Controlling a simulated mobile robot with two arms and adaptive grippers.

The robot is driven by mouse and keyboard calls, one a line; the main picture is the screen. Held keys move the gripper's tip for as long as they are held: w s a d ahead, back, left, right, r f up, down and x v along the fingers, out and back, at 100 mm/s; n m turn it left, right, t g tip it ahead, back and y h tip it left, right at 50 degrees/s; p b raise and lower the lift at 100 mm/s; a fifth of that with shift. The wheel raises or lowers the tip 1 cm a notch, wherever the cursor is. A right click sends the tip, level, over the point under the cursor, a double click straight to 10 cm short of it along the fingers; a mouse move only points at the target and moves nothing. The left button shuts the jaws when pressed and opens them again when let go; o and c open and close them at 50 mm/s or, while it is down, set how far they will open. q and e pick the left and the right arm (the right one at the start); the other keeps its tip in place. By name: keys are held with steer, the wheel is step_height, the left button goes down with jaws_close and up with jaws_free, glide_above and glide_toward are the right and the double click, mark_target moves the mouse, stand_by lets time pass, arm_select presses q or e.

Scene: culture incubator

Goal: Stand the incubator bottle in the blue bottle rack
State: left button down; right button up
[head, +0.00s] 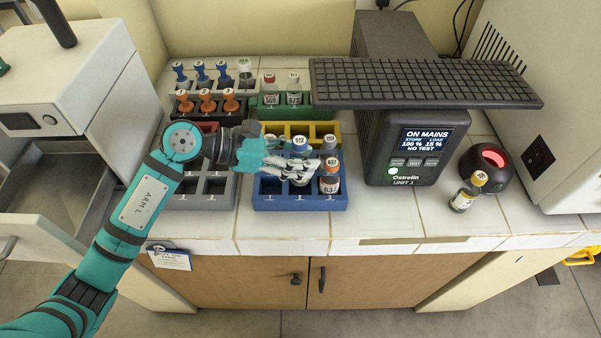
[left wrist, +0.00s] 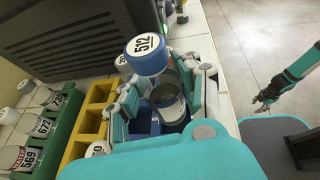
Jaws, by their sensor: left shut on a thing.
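The incubator bottle (head: 300,144) has a blue and white cap marked 512 and a clear body. My left gripper (head: 296,168) is shut on it, and its fingers hide part of the body. The bottle is near upright at the middle of the blue bottle rack (head: 300,204); I cannot tell whether its base is inside a compartment or just above one. In the left wrist view the bottle's cap (left wrist: 146,52) leans toward the camera, with the fingers around the body. My right gripper (left wrist: 264,98) is small and far off at the right.
A yellow rack (head: 322,128) and a green rack (head: 322,112) stand behind. A grey rack (head: 216,201) is at the left. The monitor unit (head: 411,170) stands close on the right.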

arm_select(q)
steer(key=shift+s+f, duration=0.2)
steer(key=shift+f, duration=0.7)
step_height(320, 180, down, 4)
steer(key=shift+w+p, duration=0.15)
steer(key=shift+p, duration=0.15)
steer(key=shift+f+b, duration=0.3)
steer(key=shift+b, duration=0.05)
steer(key=c, duration=1.1)
jaws_free()
steer(key=shift+r, duration=0.1)
steer(key=shift+c, duration=0.2)
steer(key=shift+o, duration=1.3)
arm_select(e)
steer(key=shift+s+d+r, duration=0.1)
steer(key=shift+s+d, duration=0.15)
steer(key=shift+s, duration=0.15)
steer(key=shift+w, duration=0.1)
steer(key=shift+r, duration=0.1)
